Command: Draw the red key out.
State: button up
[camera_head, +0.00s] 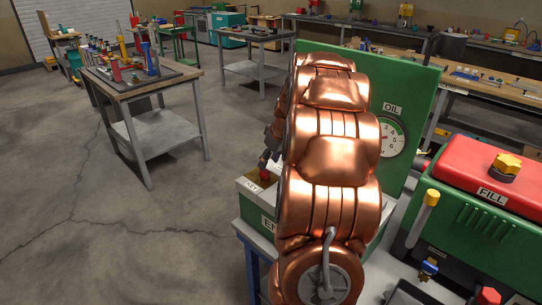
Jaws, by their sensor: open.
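A small red piece, which looks like the red key (264,161), shows just left of my copper arm, above a box with a KEY label (252,187). My gripper (270,150) is mostly hidden behind the arm; only dark grey parts show, close to the red piece. It is open. Whether its fingers are around the red piece or touching it, I cannot tell. The arm hides most of the box's top.
A green panel with an OIL gauge (391,137) stands behind my arm. At right is a green machine with a red tank marked FILL (490,185) and a yellow-handled lever (421,219). A workbench with bottles (142,75) stands at left. The floor between is clear.

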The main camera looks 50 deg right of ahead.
aim_at(265, 177)
jog(key=p+x, duration=0.1)
jog(key=x, duration=0.5)
jog(key=shift+r, duration=0.1)
grip_shut()
dwell(0.3)
